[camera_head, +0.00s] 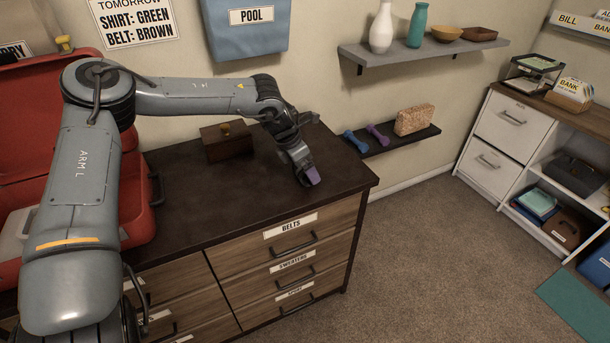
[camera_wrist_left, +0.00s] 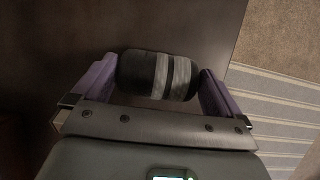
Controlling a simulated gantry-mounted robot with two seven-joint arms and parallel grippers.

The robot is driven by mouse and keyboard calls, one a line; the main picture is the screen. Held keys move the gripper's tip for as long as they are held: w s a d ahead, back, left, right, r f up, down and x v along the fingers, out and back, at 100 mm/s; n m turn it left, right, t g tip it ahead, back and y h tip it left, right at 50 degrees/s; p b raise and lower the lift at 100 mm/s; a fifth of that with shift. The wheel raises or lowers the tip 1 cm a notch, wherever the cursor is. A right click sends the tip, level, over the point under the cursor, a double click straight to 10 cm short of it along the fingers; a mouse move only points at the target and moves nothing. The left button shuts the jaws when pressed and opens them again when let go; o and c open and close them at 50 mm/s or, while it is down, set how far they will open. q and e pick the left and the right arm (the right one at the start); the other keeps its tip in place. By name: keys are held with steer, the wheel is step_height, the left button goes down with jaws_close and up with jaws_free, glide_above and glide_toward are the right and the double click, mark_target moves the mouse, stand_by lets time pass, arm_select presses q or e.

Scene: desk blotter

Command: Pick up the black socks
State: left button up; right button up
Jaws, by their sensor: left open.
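The black socks (camera_wrist_left: 134,73) are a rolled bundle with grey stripes. In the left wrist view they lie at the right edge of the dark dresser top (camera_wrist_left: 60,40). My left gripper (camera_wrist_left: 160,68) is open, with one purple finger on each side of the bundle. The bundle nearly fills the gap; I cannot tell whether the fingers touch it. In the head view my left gripper (camera_head: 312,176) is low over the right end of the dresser top (camera_head: 215,205), and the socks are hidden there. My right gripper is not in view.
A brown wooden box (camera_head: 227,141) stands at the back of the dresser. A red case (camera_head: 135,200) is at its left. A low wall shelf (camera_head: 400,142) holds purple and blue dumbbells. Bare dresser top lies in front of the box; carpet (camera_head: 430,260) lies to the right.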

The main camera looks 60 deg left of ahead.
arm_select(q)
steer(key=shift+w+f, duration=0.1)
steer(key=shift+f, duration=0.1)
steer(key=shift+c, duration=0.2)
steer(key=c, duration=0.6)
steer(key=shift+r, duration=0.1)
steer(key=shift+c, duration=0.2)
